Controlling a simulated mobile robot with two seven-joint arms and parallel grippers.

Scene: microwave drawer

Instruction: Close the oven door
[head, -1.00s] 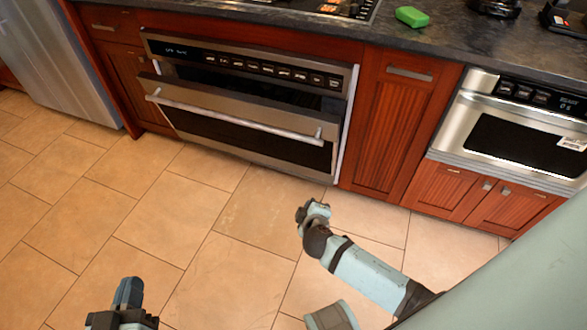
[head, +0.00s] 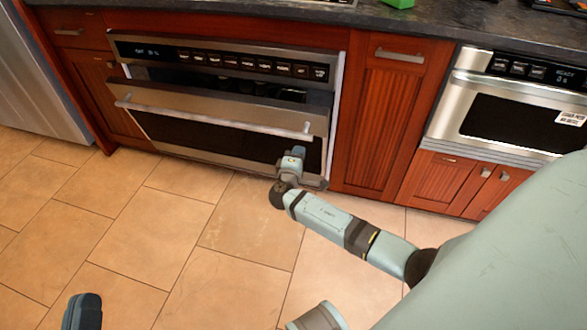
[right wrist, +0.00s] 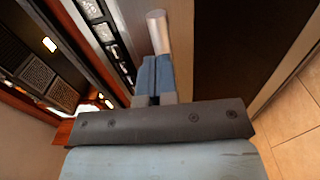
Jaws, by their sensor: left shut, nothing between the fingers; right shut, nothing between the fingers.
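The oven (head: 225,66) is built into the red cabinets at the upper left. Its door (head: 200,97) is partly open, its top edge tilted out from the control panel with a dark gap behind. A silver bar handle (head: 215,118) runs across the door. My right gripper (head: 297,152) is shut and empty, just below the handle's right end. In the right wrist view its closed fingers (right wrist: 154,78) point at the handle's end (right wrist: 158,32); I cannot tell whether they touch. My left gripper (head: 84,305) is shut at the bottom left, far from the door and partly cut off.
A microwave (head: 515,108) stands in the cabinets at the right. The dark countertop (head: 440,22) runs above, with a green object (head: 399,3) on it. A steel appliance (head: 35,75) is at the far left. The tiled floor (head: 150,240) before the oven is clear.

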